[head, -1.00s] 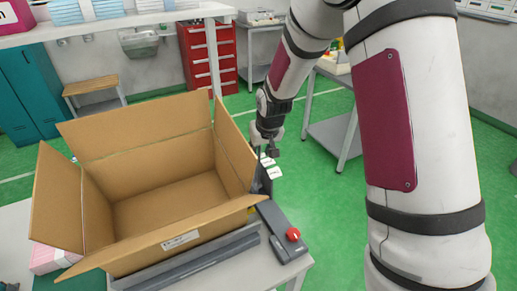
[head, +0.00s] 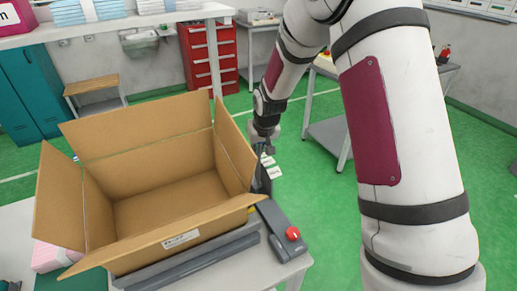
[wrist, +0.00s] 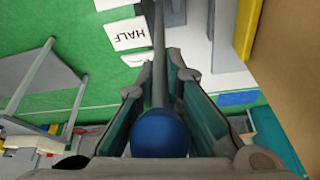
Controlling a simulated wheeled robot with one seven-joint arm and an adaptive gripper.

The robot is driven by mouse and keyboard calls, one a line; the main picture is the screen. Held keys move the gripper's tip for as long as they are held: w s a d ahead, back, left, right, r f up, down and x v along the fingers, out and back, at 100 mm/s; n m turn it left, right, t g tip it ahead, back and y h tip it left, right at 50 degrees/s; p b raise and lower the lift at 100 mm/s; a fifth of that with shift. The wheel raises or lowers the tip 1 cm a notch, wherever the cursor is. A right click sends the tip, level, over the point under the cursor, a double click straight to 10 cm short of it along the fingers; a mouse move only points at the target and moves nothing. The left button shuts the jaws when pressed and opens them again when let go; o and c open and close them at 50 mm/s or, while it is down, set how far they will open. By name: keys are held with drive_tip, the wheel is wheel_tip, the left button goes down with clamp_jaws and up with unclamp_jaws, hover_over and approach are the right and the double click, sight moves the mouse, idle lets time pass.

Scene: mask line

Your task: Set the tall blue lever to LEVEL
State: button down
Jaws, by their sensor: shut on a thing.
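The tall blue lever has a round blue knob (wrist: 160,134) and a thin grey shaft (wrist: 159,40) in the wrist view. My gripper (wrist: 158,75) is shut on the lever, with the knob and upper shaft between its two fingers. A white label plate reading HALF (wrist: 127,34) lies beside the shaft, with parts of other white plates near it. The LEVEL mark cannot be read. In the head view my gripper (head: 264,146) is just past the right side of the cardboard box, and the box and gripper hide most of the lever. White label plates (head: 268,161) show below it.
The open cardboard box (head: 165,239) fills the left of the bench. A grey unit with a red knob (head: 292,233) sits at its front right corner. A red drawer cabinet (head: 203,60) and a grey trolley (head: 329,133) stand behind.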

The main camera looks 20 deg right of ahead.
drive_tip(key=w+a+f+g+b, duration=0.1)
drive_tip(key=w+g+b, duration=0.1)
drive_tip(key=w+b, duration=0.5)
drive_tip(key=shift+w+a+f+h+b, duration=0.2)
drive_tip(key=shift+f+h+b, duration=0.15)
drive_tip(key=shift+b, duration=0.3)
drive_tip(key=c, duration=1.7)
unclamp_jaws()
drive_tip(key=shift+s, duration=0.1)
